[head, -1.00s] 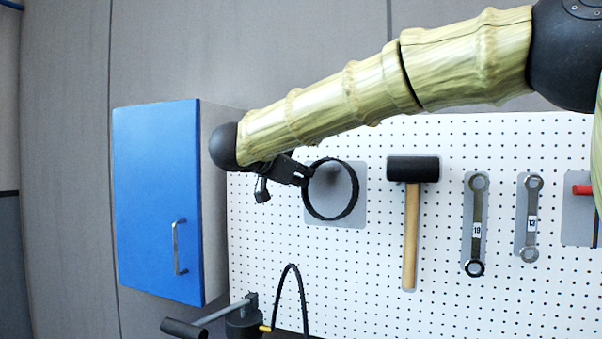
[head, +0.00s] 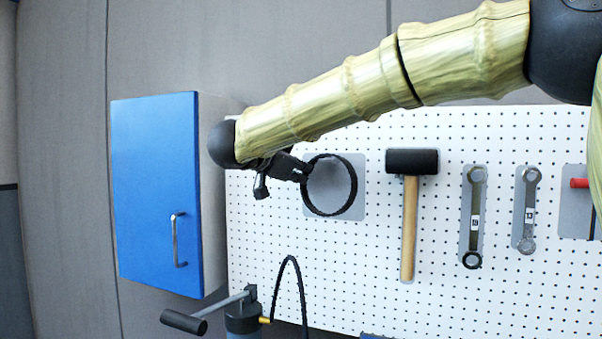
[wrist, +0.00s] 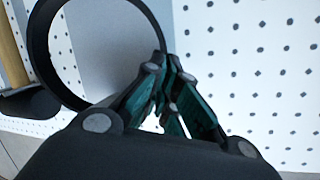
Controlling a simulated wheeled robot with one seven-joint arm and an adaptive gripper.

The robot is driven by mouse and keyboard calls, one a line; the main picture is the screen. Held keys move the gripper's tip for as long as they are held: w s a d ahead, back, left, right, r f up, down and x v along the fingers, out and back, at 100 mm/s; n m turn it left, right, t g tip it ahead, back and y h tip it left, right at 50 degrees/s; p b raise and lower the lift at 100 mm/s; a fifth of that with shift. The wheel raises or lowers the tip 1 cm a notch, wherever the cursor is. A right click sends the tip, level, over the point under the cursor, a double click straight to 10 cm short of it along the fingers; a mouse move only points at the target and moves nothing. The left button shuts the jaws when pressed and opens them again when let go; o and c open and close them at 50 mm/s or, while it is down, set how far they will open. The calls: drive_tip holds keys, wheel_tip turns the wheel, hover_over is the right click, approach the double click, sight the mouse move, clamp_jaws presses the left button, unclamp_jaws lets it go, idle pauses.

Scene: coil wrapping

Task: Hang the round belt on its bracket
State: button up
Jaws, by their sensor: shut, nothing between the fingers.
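The round belt (head: 354,201) is a thin black ring in front of a grey plate (head: 340,175) on the white pegboard. Its bracket cannot be made out clearly, so I cannot tell whether the belt rests on it. My gripper (head: 304,172) is at the belt's left edge in the head view, its fingers shut with nothing between them. In the wrist view the belt (wrist: 41,50) curves around in front of the plate, and its near side passes behind my gripper's fingers (wrist: 163,85). Whether the fingers touch the belt is unclear.
A black-headed mallet (head: 410,225) and two wrenches (head: 473,215) hang to the right. A blue cabinet (head: 155,190) is on the left. A device with a black handle (head: 184,321) and a dark looped hose (head: 302,290) stands below.

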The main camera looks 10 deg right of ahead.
drive_tip(key=o, duration=0.5)
drive_tip(key=v, duration=1.2)
drive_tip(key=shift+f, duration=0.15)
